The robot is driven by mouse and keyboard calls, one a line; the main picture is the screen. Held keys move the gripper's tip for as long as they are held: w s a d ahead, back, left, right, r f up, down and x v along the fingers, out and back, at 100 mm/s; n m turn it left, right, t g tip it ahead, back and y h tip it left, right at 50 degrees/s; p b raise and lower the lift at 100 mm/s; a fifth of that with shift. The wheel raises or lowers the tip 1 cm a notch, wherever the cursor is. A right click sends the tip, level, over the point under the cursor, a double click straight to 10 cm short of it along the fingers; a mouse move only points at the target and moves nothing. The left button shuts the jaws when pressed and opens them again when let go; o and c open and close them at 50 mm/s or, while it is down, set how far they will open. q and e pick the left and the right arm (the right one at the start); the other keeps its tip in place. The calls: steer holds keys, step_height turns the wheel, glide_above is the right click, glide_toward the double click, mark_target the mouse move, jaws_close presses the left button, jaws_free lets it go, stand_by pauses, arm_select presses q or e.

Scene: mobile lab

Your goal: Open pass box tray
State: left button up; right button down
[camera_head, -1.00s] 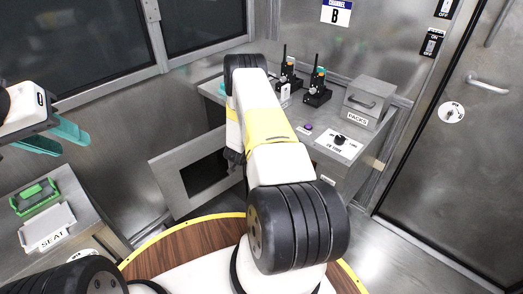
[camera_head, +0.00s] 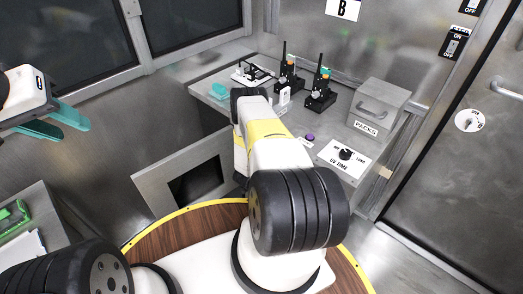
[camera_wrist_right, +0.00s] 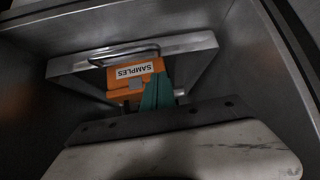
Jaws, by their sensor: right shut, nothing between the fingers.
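The pass box is the grey metal cabinet, with its windowed door (camera_head: 182,182) swung open in the head view. In the right wrist view the metal tray (camera_wrist_right: 190,43) with a bar handle (camera_wrist_right: 124,54) is inside the box. An orange case (camera_wrist_right: 116,78) labelled SAMPLES sits at the tray, close to the handle. My right gripper (camera_wrist_right: 157,84) is shut and empty, its teal fingers overlapping the case in the picture; contact cannot be told. My arm hides this gripper in the head view. My left gripper (camera_head: 62,123) is open and empty at the far left.
On the counter stand two radios (camera_head: 320,92), a PACKS box (camera_head: 376,108) and a UV TIME dial panel (camera_head: 343,156). A green item (camera_head: 13,215) lies on a ledge at the left. A metal door (camera_head: 460,165) stands at the right.

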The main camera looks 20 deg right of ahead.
steer(key=x, duration=0.9)
